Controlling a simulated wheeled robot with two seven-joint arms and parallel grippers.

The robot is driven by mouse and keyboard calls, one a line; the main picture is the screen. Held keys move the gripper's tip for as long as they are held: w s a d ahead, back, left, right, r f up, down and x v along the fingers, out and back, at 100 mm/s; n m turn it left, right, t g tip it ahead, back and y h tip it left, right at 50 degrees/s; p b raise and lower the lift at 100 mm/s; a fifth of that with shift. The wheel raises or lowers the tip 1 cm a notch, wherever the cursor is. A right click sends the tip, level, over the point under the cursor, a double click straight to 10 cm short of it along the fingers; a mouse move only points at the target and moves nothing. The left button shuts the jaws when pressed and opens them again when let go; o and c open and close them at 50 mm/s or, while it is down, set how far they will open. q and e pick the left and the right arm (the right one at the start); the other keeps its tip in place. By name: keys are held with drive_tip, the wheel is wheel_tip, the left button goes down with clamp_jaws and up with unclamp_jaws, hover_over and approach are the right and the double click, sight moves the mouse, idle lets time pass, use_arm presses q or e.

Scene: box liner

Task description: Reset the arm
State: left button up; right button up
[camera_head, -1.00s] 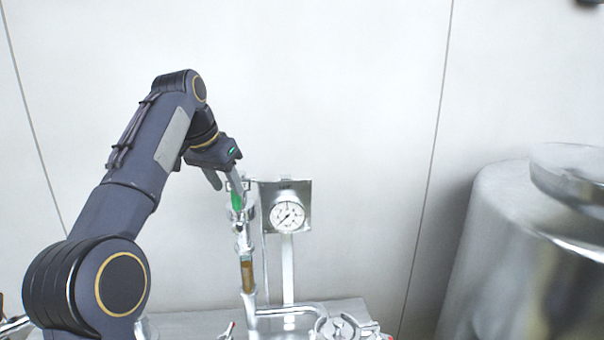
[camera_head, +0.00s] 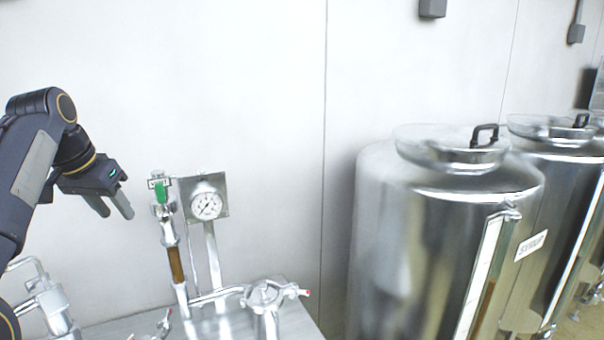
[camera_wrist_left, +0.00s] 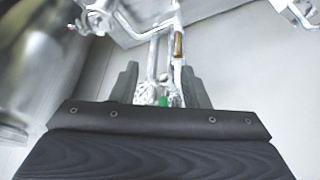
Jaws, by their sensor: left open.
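My left gripper (camera_head: 112,207) is open and empty in the head view, to the left of a green valve handle (camera_head: 162,192) on a vertical pipe, with a gap between them. In the left wrist view its two fingers (camera_wrist_left: 167,92) stand apart. The green handle also shows there (camera_wrist_left: 163,101), at the edge of my gripper's body, with the pipework beyond it. My right gripper is in neither view.
A pressure gauge (camera_head: 206,204) on a plate stands just right of the valve pipe. More pipes and a fitting (camera_head: 266,298) sit on a metal surface (camera_head: 297,322). Large steel tanks (camera_head: 385,230) stand at the right, one labelled "SYRUP". A white wall lies behind.

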use_arm(q)
drive_tip(key=s+d+f+n+h+b, duration=0.1)
drive_tip(key=s+d+f, duration=0.4)
drive_tip(key=s+f, duration=0.4)
drive_tip(key=s+d+f+n+h+b, duration=0.1)
drive_tip(key=s+d+f, duration=0.4)
drive_tip(key=s+f, duration=0.5)
drive_tip(key=s+d+f+n+t+b, duration=0.1)
drive_tip(key=s+d+f, duration=0.4)
drive_tip(key=s+f, duration=0.5)
drive_tip(key=shift+s+f+h+b, duration=0.15)
drive_tip(key=shift+s+h+b, duration=0.3)
drive_tip(key=shift+b, duration=0.25)
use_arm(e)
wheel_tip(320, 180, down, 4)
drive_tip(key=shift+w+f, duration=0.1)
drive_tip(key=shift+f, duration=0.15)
